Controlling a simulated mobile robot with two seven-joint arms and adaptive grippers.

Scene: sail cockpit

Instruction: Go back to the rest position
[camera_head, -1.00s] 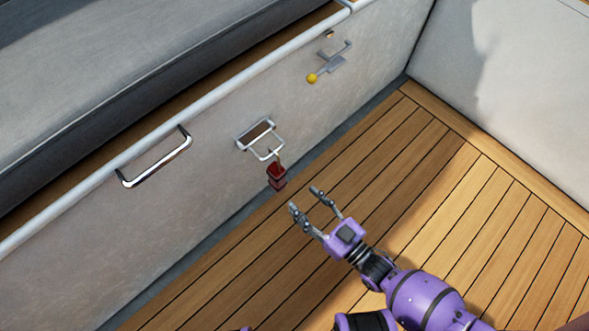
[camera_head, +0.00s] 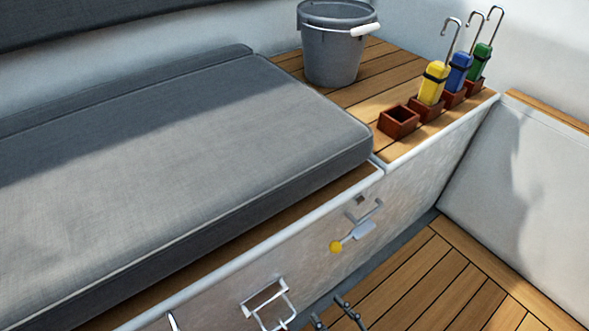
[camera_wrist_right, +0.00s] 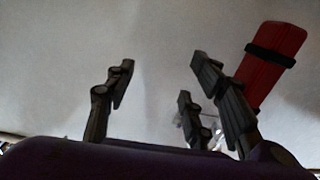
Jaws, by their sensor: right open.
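My right gripper (camera_head: 333,312) shows only by its fingertips at the bottom edge of the head view, in front of the locker face. In the right wrist view the gripper (camera_wrist_right: 160,75) is open, with nothing between its fingers. A red block with a black band (camera_wrist_right: 272,65) shows beyond the right-hand fingers there, outside the grip. Its lower part is hidden behind the fingers, and I cannot tell its distance from them. My left gripper is not in view.
The locker face has a metal loop (camera_head: 274,313) and a yellow-knobbed latch (camera_head: 352,238). A grey cushion (camera_head: 190,150) lies on the bench. A grey bucket (camera_head: 331,55), an empty brown holder (camera_head: 398,124) and hooked yellow, blue and green blocks stand behind. The floor (camera_head: 440,280) looks clear.

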